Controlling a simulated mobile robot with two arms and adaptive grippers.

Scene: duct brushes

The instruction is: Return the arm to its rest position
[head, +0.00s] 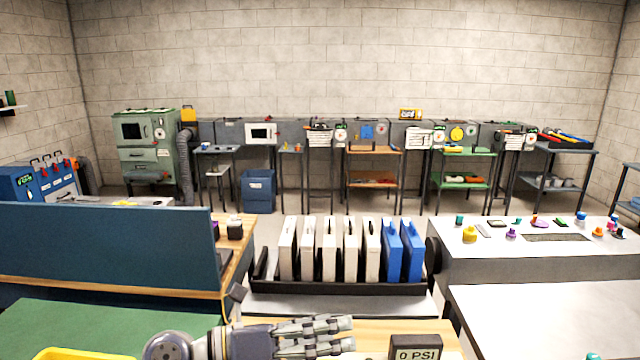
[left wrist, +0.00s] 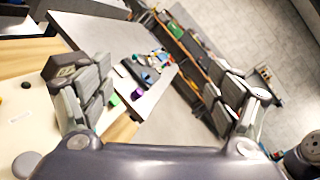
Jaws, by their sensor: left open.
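My left gripper (head: 345,334) reaches in from the left at the bottom of the head view, pointing right. In the left wrist view it (left wrist: 160,92) has its two fingers spread wide apart, with nothing between them but the distant room. It is open and empty. In the head view it is in front of the black rack (head: 340,288) and left of a dark box reading "0 PSI" (head: 415,352). My right gripper is not in view.
The rack holds several upright white cases (head: 329,250) and blue cases (head: 412,252). A blue panel (head: 105,245) stands at left above a green mat (head: 90,330). A pale bench (head: 470,262) with small coloured items is at right. Grey floor lies beyond.

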